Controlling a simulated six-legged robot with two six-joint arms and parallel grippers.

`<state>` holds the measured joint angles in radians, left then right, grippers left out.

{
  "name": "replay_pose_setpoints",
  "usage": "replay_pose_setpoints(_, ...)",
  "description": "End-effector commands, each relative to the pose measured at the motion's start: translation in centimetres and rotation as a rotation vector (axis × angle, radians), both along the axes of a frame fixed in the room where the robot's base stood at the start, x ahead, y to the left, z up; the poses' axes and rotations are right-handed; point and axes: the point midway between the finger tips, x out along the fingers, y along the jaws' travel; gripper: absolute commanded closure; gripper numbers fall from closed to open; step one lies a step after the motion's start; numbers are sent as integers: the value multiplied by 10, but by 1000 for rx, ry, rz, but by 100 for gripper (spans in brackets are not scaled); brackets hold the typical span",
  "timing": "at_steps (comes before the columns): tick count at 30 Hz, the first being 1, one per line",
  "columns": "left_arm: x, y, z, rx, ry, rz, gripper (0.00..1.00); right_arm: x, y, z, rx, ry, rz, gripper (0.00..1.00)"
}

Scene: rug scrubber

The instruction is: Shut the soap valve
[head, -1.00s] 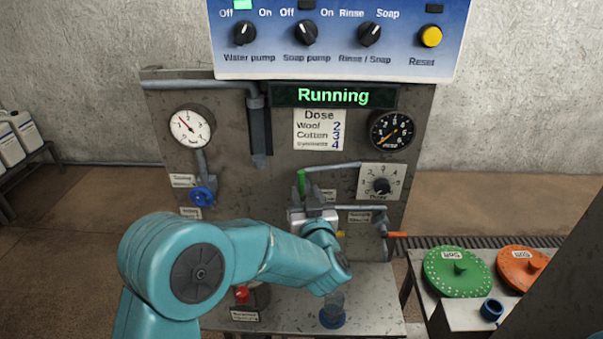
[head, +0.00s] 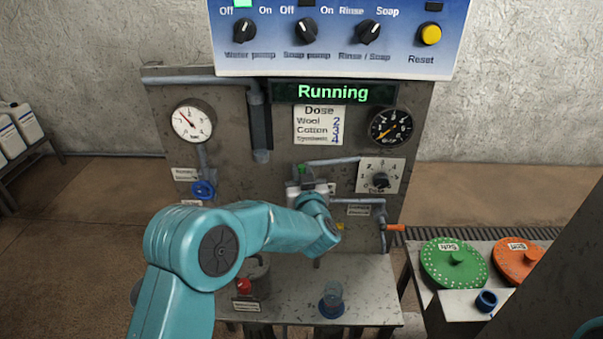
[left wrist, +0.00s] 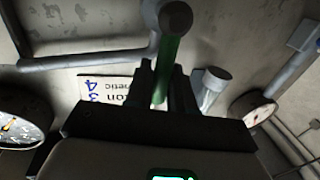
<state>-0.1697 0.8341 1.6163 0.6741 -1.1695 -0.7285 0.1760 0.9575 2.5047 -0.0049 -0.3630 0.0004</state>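A green-handled lever (head: 302,169) sits on the pipework in the middle of the grey panel. I take it for the soap valve, but its label is too small to read. My left gripper (head: 306,186) is at this lever and covers its lower part. In the left wrist view, the green handle (left wrist: 167,58) runs between the two dark fingers (left wrist: 163,90), one on each side. I cannot tell whether the fingers press on it. My right gripper is not in view.
An orange-handled valve (head: 395,228) is on the pipe to the right. A blue valve wheel (head: 203,190) is below the left gauge (head: 192,121). A blue-based cup (head: 332,301) stands on the shelf below. The display (head: 333,92) reads "Running".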

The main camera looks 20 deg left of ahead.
Motion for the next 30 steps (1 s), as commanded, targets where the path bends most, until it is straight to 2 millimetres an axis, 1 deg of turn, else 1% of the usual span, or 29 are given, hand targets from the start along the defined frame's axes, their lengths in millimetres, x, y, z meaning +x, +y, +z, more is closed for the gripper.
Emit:
replay_pose_setpoints(5, 0, -1, -1, 16, 5, 0, 100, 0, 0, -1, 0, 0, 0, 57)
replay_pose_setpoints(11, 2, -6, -2, 97, 29, -1, 100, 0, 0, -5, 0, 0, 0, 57)
replay_pose_setpoints(17, 4, -16, -5, 246, 71, -2, 100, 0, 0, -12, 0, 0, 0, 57)
replay_pose_setpoints(30, 10, -36, -16, 649, 186, -1, 100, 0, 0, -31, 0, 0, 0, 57)
